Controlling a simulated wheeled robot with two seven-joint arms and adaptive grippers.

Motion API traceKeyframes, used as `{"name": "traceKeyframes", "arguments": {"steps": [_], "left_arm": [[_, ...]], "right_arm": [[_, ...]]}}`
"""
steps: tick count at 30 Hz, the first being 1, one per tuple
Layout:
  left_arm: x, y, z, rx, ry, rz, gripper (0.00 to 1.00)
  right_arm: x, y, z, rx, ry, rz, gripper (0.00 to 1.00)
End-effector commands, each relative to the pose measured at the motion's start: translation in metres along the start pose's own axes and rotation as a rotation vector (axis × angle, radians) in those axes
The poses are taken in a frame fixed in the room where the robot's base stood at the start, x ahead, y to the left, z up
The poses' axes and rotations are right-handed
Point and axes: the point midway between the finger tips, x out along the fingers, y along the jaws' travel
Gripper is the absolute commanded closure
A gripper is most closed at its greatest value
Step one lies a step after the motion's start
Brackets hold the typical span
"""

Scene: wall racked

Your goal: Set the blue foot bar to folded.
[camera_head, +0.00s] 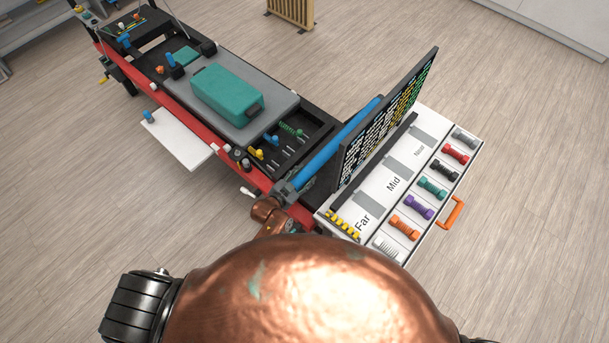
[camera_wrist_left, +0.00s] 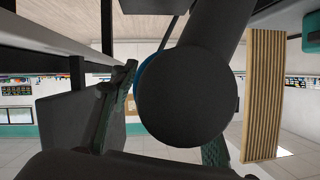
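The blue foot bar (camera_head: 335,145) runs slantwise beside the upright black panel, at the near end of the red-railed reformer frame (camera_head: 181,108). My left gripper (camera_head: 284,194) is at the bar's near, lower end; its copper wrist hides part of the frame there. In the left wrist view, a large round dark end with a blue edge, which looks like the foot bar's end (camera_wrist_left: 185,98), fills the space between my green-grey fingers. The fingers are spread apart, with a narrow gap visible beside the left one. The round end hides much of the right finger. My right gripper is out of view.
A white rack (camera_head: 375,204) marked Far, Mid and Near holds coloured dumbbells at right, with an orange handle (camera_head: 451,212). The black panel (camera_head: 388,118) stands close beside the bar. A teal box (camera_head: 226,94) sits on the carriage. Open floor lies at left.

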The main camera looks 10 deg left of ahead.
Motion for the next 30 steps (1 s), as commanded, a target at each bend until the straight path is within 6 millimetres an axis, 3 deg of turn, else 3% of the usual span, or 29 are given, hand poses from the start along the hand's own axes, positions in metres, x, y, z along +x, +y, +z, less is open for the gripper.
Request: {"name": "traceKeyframes", "arguments": {"steps": [18,30], "left_arm": [[-0.0003,-0.0001,0.0002,0.0,0.0,0.0,1.0],[-0.0005,-0.0047,-0.0001,-0.007,0.0,0.003,1.0]], "right_arm": [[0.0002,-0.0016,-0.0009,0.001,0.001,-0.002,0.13],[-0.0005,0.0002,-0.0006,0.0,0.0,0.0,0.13]]}}
